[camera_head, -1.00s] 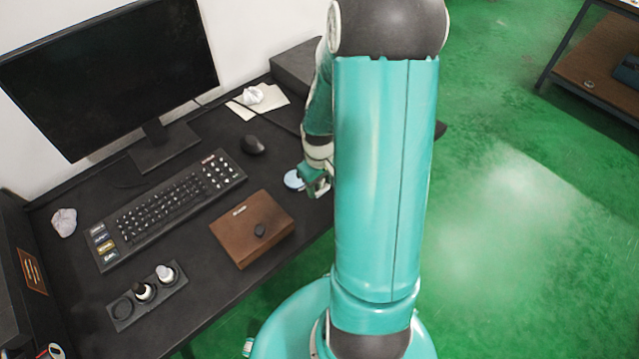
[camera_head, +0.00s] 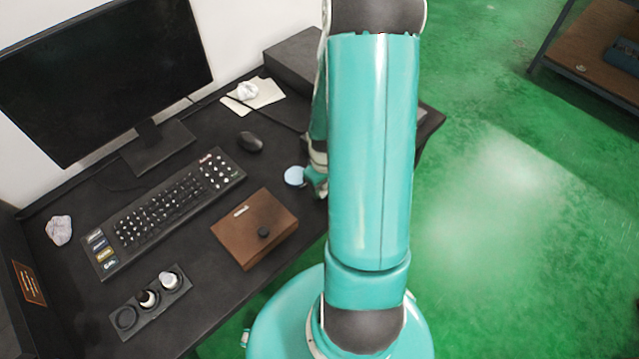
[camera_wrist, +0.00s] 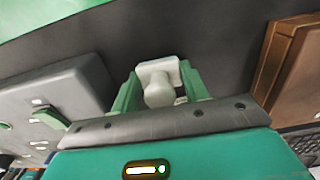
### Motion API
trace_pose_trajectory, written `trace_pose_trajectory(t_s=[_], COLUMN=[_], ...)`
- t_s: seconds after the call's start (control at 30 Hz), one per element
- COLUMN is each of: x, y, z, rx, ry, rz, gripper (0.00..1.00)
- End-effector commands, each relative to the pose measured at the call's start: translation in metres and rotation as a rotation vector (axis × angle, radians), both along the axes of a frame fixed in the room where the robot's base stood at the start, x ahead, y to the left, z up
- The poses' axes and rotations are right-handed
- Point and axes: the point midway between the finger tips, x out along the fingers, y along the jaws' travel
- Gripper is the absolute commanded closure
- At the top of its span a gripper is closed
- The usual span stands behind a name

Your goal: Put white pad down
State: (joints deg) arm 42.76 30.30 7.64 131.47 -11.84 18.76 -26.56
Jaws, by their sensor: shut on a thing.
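My gripper (camera_wrist: 160,90) is shut on a white piece, the white pad (camera_wrist: 160,82), with a squarish top and a rounded knob facing the wrist camera. The green fingers stand on either side of it. A pale blue round disc (camera_head: 294,176) shows just left of the gripper. I cannot tell whether the pad touches the desk.
A brown box (camera_head: 240,243) with a small black knob lies left of the gripper. A keyboard (camera_head: 165,210), mouse (camera_head: 250,142) and monitor (camera_head: 110,80) stand beyond. A black holder (camera_head: 128,319) with several round places, one empty, is at lower left. Dark desk is bare around the disc.

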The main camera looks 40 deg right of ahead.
Motion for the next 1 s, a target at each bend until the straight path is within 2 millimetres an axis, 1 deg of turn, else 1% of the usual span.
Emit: trace_pose_trajectory(t_s=[0.3,0.57,0.6,0.67,0.7,1.0], x=[-0.0033,-0.0031,-0.0030,-0.0031,-0.0032,-0.0015], y=[-0.0029,-0.0033,-0.0033,-0.0029,-0.0023,0.0022], z=[-0.0020,-0.0094,-0.0095,-0.0099,-0.0104,-0.0113], rx=[0.000,0.000,0.000,0.001,0.002,0.006], ry=[0.000,-0.001,-0.001,0.000,0.000,0.000], rz=[-0.001,0.000,0.000,0.001,0.001,0.001], gripper=[0.88,0.88,0.49,0.38,0.34,0.34])
